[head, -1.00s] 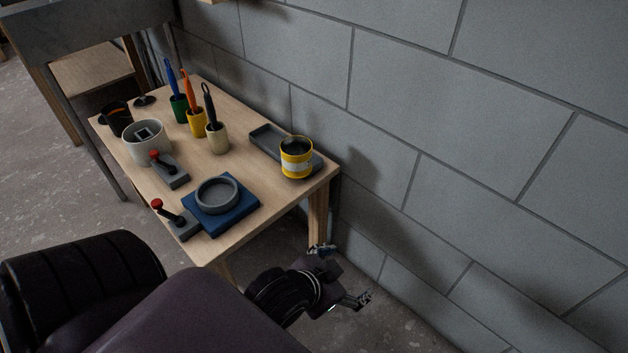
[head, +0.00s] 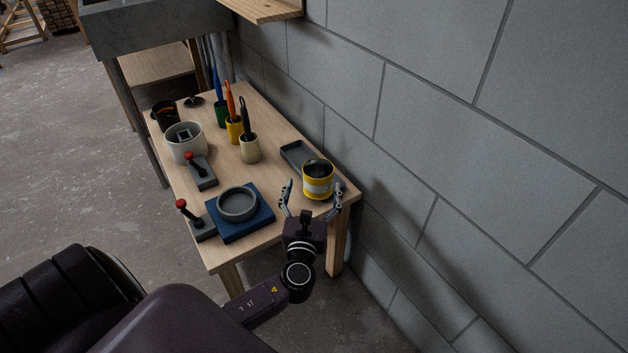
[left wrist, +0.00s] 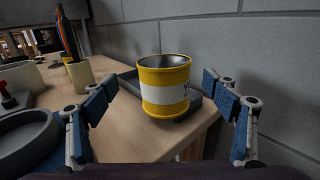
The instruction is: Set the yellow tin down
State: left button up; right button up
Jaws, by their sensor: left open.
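The yellow tin (head: 318,180), with a pale band and an open top, stands upright at the right end of the wooden table, at the near end of a dark grey tray. In the left wrist view the tin (left wrist: 164,86) is ahead, between the spread fingers and apart from them; whether its base rests partly on the tray is unclear. My left gripper (head: 311,198) is open and empty at the table's near right edge, pointing at the tin. Its blue-padded fingers also show in the left wrist view (left wrist: 160,112). My right gripper is not in view.
A blue block with a grey round dish (head: 238,203) lies left of the gripper. The grey tray (head: 296,153) lies behind the tin, near the block wall.

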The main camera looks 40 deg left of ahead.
aim_at(320, 161)
pick_arm(q)
jog(key=x, duration=0.4)
jog(key=b+x, duration=0.1)
jog(key=x, duration=0.1)
jog(key=shift+w+d+r, duration=0.1)
jog(key=shift+w+r, duration=0.05)
jog(key=shift+w, duration=0.3)
jog(key=c, duration=1.5)
jog(key=shift+r, duration=0.15)
jog(key=c, duration=0.4)
